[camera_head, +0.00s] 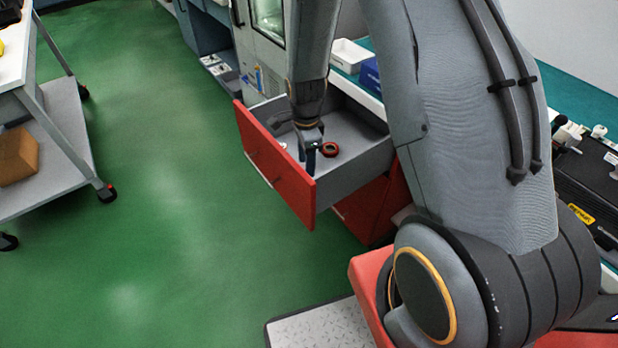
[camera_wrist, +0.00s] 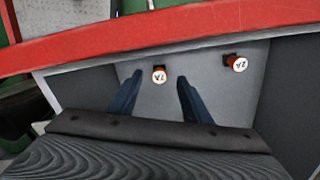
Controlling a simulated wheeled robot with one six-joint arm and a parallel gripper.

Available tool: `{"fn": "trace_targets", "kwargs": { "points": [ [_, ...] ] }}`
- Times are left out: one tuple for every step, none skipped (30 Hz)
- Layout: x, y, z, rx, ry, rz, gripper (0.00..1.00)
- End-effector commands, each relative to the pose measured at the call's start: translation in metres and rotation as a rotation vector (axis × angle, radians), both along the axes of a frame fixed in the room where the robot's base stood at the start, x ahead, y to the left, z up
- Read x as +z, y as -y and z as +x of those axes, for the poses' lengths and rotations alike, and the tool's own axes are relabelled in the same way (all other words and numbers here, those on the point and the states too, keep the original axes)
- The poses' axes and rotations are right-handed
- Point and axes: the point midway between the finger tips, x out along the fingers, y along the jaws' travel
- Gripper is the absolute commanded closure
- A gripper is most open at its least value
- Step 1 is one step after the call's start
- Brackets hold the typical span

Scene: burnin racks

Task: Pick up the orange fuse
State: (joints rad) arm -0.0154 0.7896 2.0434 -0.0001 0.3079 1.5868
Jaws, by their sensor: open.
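Two small fuse-like pieces with white round tops and dark print lie on the grey drawer floor in the wrist view. The left piece (camera_wrist: 159,75) has an orange-red side and sits between my fingertips. The right piece (camera_wrist: 237,63) has a similar red-orange side and lies to the right of the fingers. I cannot tell their exact shades apart. My gripper (camera_wrist: 160,80) is open, pointing down into the drawer, with a gap on both sides of the left piece. In the head view my gripper (camera_head: 310,158) is over the open drawer, hiding part of its floor.
The open drawer (camera_head: 281,172) has a red front and grey walls around my gripper. A red and dark ring-shaped item (camera_head: 330,149) lies inside it. A white bin (camera_head: 350,54) stands on the counter behind. A cart (camera_head: 62,140) stands left across clear green floor.

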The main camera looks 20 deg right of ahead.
Motion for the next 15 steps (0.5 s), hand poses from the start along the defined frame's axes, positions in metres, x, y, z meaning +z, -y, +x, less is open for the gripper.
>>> {"fn": "trace_targets", "kwargs": {
  "points": [
    [-0.005, 0.0, -0.001, 0.0, -0.002, 0.0, 0.55],
    [-0.007, 0.0, -0.001, 0.0, -0.003, 0.0, 0.55],
    [-0.01, 0.001, -0.001, 0.001, -0.003, 0.0, 0.55],
    [-0.012, 0.001, -0.001, 0.001, -0.003, 0.0, 0.55],
    [-0.014, 0.001, -0.001, 0.001, -0.003, 0.0, 0.55],
    [-0.017, 0.002, -0.001, 0.001, -0.002, 0.0, 0.55],
    [-0.019, 0.002, -0.001, 0.001, -0.002, 0.0, 0.55],
    [-0.023, 0.003, -0.001, 0.0, -0.003, 0.0, 0.55],
    [-0.028, 0.004, -0.001, 0.0, -0.003, 0.0, 0.55],
    [-0.031, 0.005, -0.001, 0.0, -0.005, 0.0, 0.55],
    [-0.035, 0.006, -0.001, 0.0, -0.004, 0.0, 0.55],
    [-0.04, 0.007, 0.0, 0.001, -0.003, 0.0, 0.55],
    [-0.043, 0.007, 0.0, 0.001, -0.003, 0.0, 0.55],
    [-0.047, 0.007, 0.0, 0.002, -0.003, 0.0, 0.55],
    [-0.051, 0.006, 0.0, 0.002, -0.004, 0.0, 0.55]
  ]
}}
